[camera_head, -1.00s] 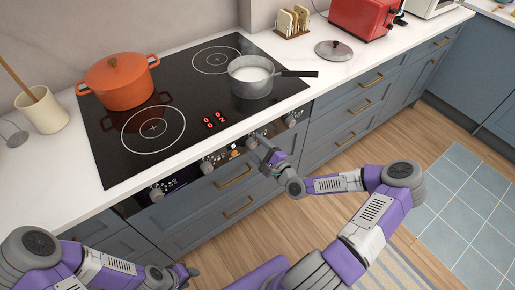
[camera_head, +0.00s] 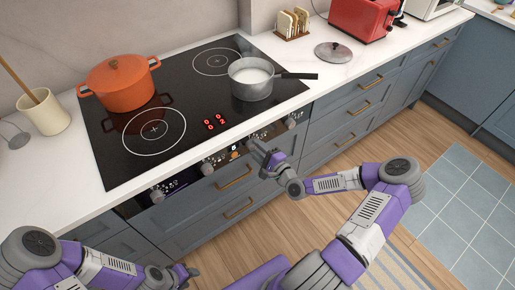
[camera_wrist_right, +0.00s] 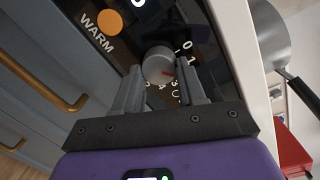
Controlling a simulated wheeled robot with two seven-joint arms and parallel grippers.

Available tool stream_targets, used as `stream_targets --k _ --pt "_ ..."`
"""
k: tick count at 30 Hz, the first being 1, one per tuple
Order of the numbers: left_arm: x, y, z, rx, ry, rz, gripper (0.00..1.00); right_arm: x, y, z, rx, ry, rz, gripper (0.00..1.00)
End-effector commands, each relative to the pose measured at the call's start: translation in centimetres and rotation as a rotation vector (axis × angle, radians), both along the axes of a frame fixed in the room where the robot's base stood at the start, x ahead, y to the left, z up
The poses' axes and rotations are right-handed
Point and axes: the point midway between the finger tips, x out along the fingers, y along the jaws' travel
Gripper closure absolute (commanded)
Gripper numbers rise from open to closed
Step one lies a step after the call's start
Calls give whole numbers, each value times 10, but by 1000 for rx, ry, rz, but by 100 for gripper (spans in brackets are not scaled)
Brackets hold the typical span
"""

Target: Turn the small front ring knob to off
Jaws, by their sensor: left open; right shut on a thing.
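A round grey knob (camera_wrist_right: 158,66) with a red mark sits on the black control panel in the right wrist view, with printed numbers around it. My right gripper (camera_wrist_right: 157,85) has a finger on each side of this knob and is shut on it. In the head view my right gripper (camera_head: 257,147) is at the panel below the hob's right half and hides the knob it holds. No label naming the knob's ring is readable. My left gripper (camera_head: 184,273) is open and empty, low in the head view, away from the panel.
Other knobs, such as one at the left end (camera_head: 157,195), line the panel. An orange pot (camera_head: 120,80) and a steel saucepan (camera_head: 250,82) stand on the black hob (camera_head: 190,90), which shows red digits. Blue drawers with brass handles (camera_head: 237,207) lie below.

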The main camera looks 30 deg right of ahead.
Motion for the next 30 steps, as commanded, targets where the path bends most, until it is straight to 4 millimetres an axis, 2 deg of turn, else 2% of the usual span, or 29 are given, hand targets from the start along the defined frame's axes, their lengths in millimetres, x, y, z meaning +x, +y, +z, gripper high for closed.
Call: stream_targets --k 18,30 --pt "0 0 16 0 0 0 53 0 1 4 -566 -43 1 90" --pt "0 0 16 0 0 0 53 0 2 4 -804 -63 1 90"
